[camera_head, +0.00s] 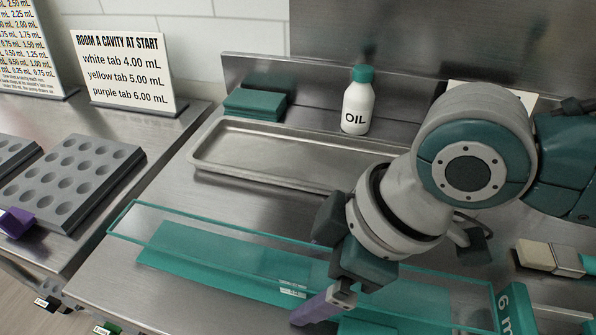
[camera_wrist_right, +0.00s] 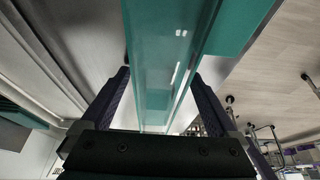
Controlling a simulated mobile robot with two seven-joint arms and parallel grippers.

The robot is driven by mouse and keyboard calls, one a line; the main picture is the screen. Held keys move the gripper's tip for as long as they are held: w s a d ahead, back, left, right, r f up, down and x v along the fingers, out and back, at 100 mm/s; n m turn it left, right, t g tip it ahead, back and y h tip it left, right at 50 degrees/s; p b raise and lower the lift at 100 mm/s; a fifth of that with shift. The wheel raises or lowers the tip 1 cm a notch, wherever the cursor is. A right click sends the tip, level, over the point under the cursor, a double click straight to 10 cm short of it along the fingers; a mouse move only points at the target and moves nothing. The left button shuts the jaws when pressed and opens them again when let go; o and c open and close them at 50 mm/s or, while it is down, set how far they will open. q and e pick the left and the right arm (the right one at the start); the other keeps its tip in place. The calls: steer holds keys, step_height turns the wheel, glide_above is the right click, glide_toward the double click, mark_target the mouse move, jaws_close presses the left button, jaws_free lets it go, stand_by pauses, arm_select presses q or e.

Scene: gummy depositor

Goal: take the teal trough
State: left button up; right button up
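The teal trough (camera_head: 215,262) is long, narrow and see-through, with a teal label plate at its right end. It lies along the front of the steel counter in the head view. My right gripper (camera_head: 325,262) reaches down over its middle, with one finger on the near side; the far finger's tip is hidden. In the right wrist view the trough (camera_wrist_right: 165,50) runs between the two spread fingers of my right gripper (camera_wrist_right: 160,75). The fingers straddle it, and I cannot make out firm contact. My left gripper is not in view.
A steel tray (camera_head: 270,153) lies behind the trough. An oil bottle (camera_head: 357,102) and stacked teal blocks (camera_head: 255,104) stand behind the tray. A brush (camera_head: 550,257) lies at the right. A grey mould (camera_head: 80,180) with round cavities sits on the left counter.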

steer(key=c, duration=1.2)
steer(key=shift+c, duration=0.2)
step_height(320, 180, up, 20)
steer(key=p, duration=0.3)
steer(key=o, duration=1)
steer(key=c, duration=1)
jaws_close()
